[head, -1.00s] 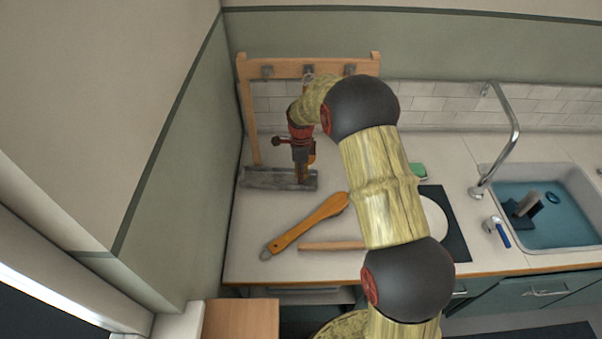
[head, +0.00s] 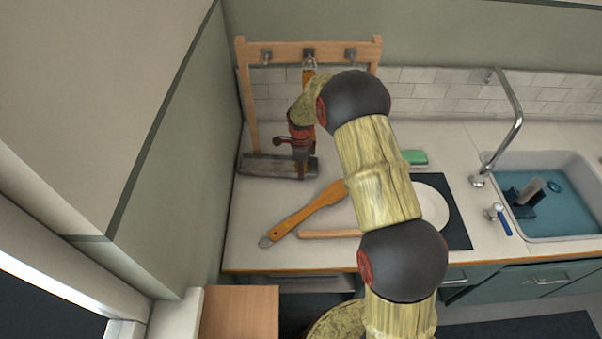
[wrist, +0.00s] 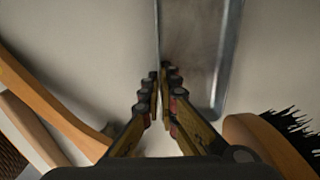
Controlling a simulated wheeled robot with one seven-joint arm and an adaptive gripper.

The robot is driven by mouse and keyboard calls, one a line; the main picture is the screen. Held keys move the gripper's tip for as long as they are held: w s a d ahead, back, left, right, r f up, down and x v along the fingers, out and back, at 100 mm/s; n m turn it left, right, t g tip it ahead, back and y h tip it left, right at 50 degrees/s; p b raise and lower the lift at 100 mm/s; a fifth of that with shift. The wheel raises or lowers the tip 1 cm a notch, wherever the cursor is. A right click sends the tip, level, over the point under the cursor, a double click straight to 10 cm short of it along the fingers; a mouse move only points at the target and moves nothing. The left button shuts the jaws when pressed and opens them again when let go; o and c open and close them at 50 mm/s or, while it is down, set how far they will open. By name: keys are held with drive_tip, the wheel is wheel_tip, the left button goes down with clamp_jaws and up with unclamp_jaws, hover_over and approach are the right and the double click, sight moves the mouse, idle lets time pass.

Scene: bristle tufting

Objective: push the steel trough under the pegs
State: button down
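The steel trough (head: 265,165) lies flat on the counter, in front of the foot of the wooden rack (head: 352,45), towards the left wall. The rack's left peg (head: 266,56), middle peg (head: 309,54) and right peg (head: 350,54) line its top bar. My gripper (head: 302,176) points down at the trough's near side, close to its right end. In the wrist view the fingertips (wrist: 161,75) are almost together at the rim of the trough (wrist: 200,50). I cannot tell whether they touch its wall. A brush (wrist: 262,140) hangs beside the gripper, from the middle peg.
A long wooden-handled tool (head: 308,212) and a wooden rod (head: 330,234) lie in front of the trough. To the right are a white plate (head: 431,203) on a dark mat (head: 458,226), a green sponge (head: 414,157) and a sink (head: 545,235). The left wall stands close by.

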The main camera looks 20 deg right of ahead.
sight(330, 174)
drive_tip(key=shift+d, duration=0.1)
idle(0.7)
drive_tip(key=shift+s+d+p, duration=0.15)
drive_tip(key=shift+s+d, duration=0.1)
drive_tip(key=shift+d, duration=1.55)
drive_tip(key=shift+s+d+p, duration=0.15)
drive_tip(key=shift+s+d, duration=0.1)
drive_tip(key=shift+d, duration=1.55)
drive_tip(key=shift+s+d+p, duration=0.15)
drive_tip(key=shift+s+d, duration=0.1)
drive_tip(key=shift+d, duration=1.55)
drive_tip(key=c, duration=2.5)
unclamp_jaws()
drive_tip(key=o, duration=0.4)
drive_tip(key=shift+o, duration=0.7)
wheel_tip(330, 174, up, 12)
